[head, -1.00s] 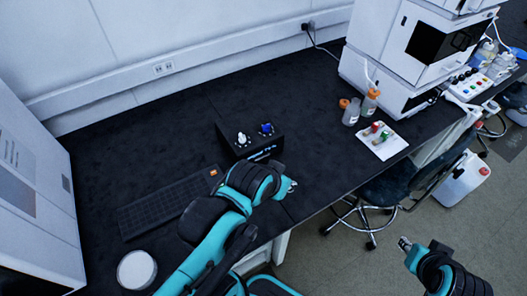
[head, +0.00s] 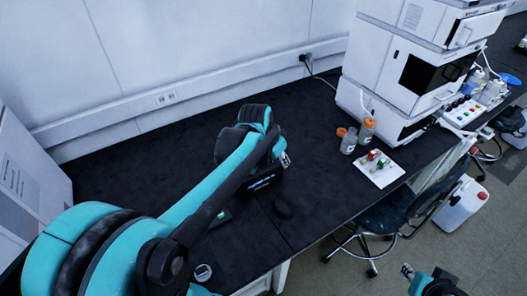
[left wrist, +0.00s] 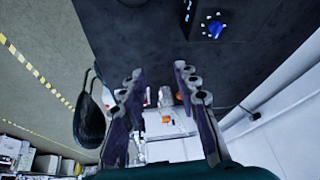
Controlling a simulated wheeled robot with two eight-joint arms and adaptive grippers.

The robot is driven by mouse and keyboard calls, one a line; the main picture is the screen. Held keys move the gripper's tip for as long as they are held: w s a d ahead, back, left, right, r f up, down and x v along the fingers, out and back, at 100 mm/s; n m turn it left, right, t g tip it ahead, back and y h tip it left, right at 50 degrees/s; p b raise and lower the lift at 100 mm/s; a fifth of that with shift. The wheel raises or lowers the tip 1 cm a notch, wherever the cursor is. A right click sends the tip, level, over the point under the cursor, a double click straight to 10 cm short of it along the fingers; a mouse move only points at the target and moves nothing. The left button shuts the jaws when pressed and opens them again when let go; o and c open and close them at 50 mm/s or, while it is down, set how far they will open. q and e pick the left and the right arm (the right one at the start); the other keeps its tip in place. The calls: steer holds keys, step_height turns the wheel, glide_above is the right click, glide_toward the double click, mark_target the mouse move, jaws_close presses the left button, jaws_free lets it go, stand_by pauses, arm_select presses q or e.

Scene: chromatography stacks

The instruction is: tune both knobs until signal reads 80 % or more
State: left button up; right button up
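A black box (head: 264,182) with a small lit display stands on the bench in the head view. The display text is too small to read. My left arm hides its top and both knobs there. In the left wrist view the box's top shows at the upper right with a blue knob (left wrist: 214,29) and pale dial marks; the white knob is out of sight. My left gripper (head: 285,160) is by the box's right side. Its fingers (left wrist: 160,78) are apart and empty, away from the blue knob. My right gripper (head: 408,272) is at the lower right, too small to judge.
A small green patch (head: 221,214) shows beside my left arm. A white tray (head: 380,171) with small vials and orange-capped bottles (head: 366,131) stands right, near the white instrument stack (head: 400,75). Bench between is clear.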

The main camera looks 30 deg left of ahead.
arm_select(q)
steer(key=w+a+f+m+p, duration=0.15)
steer(key=w+a+f, duration=0.25)
steer(key=w+a, duration=0.4)
steer(key=m+g+h, duration=0.1)
glide_toward(266, 158)
steer(key=shift+h, duration=0.3)
steer(key=x, duration=0.4)
steer(key=b+x, duration=0.1)
steer(key=x, duration=0.2)
steer(key=shift+w+a, duration=0.25)
steer(key=shift+a, duration=0.15)
steer(key=shift+r, duration=0.1)
jaws_close()
